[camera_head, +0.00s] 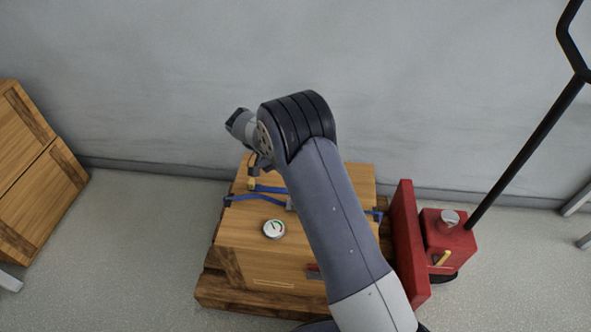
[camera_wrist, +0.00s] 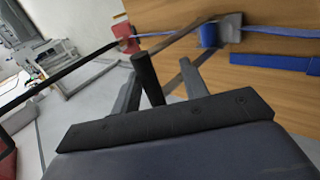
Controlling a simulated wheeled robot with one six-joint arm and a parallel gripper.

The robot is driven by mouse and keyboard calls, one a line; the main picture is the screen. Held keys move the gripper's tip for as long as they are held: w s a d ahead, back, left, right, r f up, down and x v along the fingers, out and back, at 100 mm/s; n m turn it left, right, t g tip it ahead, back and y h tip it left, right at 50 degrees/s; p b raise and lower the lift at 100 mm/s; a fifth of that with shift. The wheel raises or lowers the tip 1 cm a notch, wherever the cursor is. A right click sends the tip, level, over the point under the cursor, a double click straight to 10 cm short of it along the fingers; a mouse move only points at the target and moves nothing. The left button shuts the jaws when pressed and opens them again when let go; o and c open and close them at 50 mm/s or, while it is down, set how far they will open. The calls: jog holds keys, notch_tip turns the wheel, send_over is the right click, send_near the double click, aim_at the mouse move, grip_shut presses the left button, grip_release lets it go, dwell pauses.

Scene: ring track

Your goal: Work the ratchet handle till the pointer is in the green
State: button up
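A wooden crate (camera_head: 245,240) stands on a pallet, with a blue strap (camera_head: 255,200) over its top. A small round gauge (camera_head: 274,229) with a green patch is on the crate; its pointer is too small to read. The ratchet (camera_wrist: 228,27) shows in the wrist view as a grey plate beside a blue strap roll. Its handle (camera_wrist: 180,37) is a bar that seems to end in a black grip (camera_wrist: 147,78). My gripper (camera_wrist: 160,72) is open, the grip between its fingers, nearer the left one, with a gap on the right. In the head view my arm partly hides the ratchet.
A red pallet jack (camera_head: 448,240) with a long black handle stands right of the crate. Another wooden crate (camera_head: 30,185) is at the far left. A grey wall (camera_head: 170,80) is close behind. Floor is free between the two crates.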

jog(key=shift+w+r, duration=0.1)
jog(key=shift+r, duration=0.05)
jog(key=p+v, duration=0.1)
jog(key=v, duration=0.9)
jog(key=shift+a+r, duration=0.25)
jog(key=shift+r, duration=0.05)
jog(key=x, duration=1.1)
jog(key=shift+b, duration=0.45)
jog(key=shift+d+r, duration=0.1)
jog(key=shift+r, duration=0.1)
